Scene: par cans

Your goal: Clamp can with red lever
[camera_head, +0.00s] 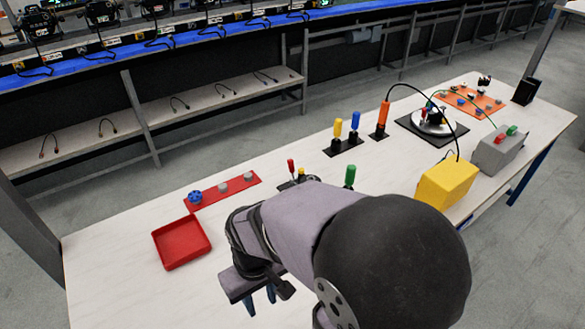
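The red lever (291,165) stands upright on a small dark base near the middle of the table. A small yellow-topped part (302,174) is just right of it. My arm hides some of the area in front of this base. I cannot tell for sure which thing is the can. My gripper (260,299) points down over the near part of the table, in front of and below the lever in the picture. Its two bluish fingertips show apart, with nothing visible between them.
A red tray (181,263) and a red strip (237,184) with a blue knob (195,197) lie left. Yellow, blue, green and orange handles stand behind and right of my arm. A yellow box (447,186) and grey box (500,150) stand right. The left table end is clear.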

